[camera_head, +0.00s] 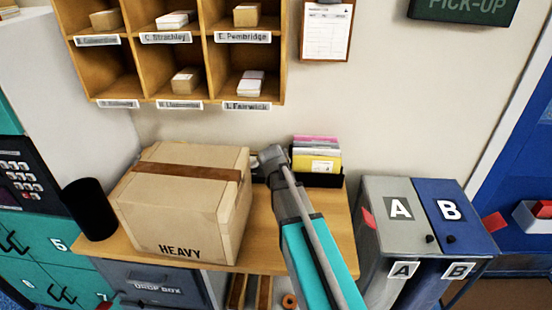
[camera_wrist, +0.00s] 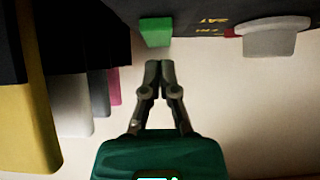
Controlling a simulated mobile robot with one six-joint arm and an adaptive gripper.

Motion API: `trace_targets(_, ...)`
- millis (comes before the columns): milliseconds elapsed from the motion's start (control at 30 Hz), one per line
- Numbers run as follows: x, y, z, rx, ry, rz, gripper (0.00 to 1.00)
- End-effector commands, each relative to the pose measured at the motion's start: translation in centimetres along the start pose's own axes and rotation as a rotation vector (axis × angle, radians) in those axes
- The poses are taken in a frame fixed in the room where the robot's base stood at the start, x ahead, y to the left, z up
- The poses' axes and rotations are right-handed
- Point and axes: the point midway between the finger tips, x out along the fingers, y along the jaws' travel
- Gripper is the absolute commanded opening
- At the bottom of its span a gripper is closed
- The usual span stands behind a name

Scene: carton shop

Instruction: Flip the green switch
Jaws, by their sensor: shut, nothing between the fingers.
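The green switch (camera_wrist: 155,31) shows in the wrist view as a small green block on the edge of a dark panel (camera_wrist: 190,16) with yellow lettering. My gripper (camera_wrist: 159,66) is shut and empty. Its fingertips point at the switch, with a small gap between them in the picture; whether they touch in depth I cannot tell. In the head view, my arm reaches over the table to the wall between the carton and the file holder. The switch is not visible there, and the fingertips are largely hidden.
A large HEAVY carton (camera_head: 180,205) stands left of my arm on the wooden table (camera_head: 330,215). A black file holder (camera_head: 318,178) with coloured folders is close on the right. In the wrist view, a grey round knob (camera_wrist: 270,38) sits right of the switch.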

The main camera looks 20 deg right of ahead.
Motion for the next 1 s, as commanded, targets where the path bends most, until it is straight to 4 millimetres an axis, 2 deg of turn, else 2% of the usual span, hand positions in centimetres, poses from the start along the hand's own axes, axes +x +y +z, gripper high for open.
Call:
trace_targets(200, 0.6, 0.0, 0.6, 0.0, 0.0, 0.0, 0.0)
trace_targets(667, 0.6, 0.0, 0.6, 0.0, -0.001, 0.0, 0.0)
trace_targets(1000, 1.5, 2.0, 0.3, 0.017, -0.057, 0.022, 0.0)
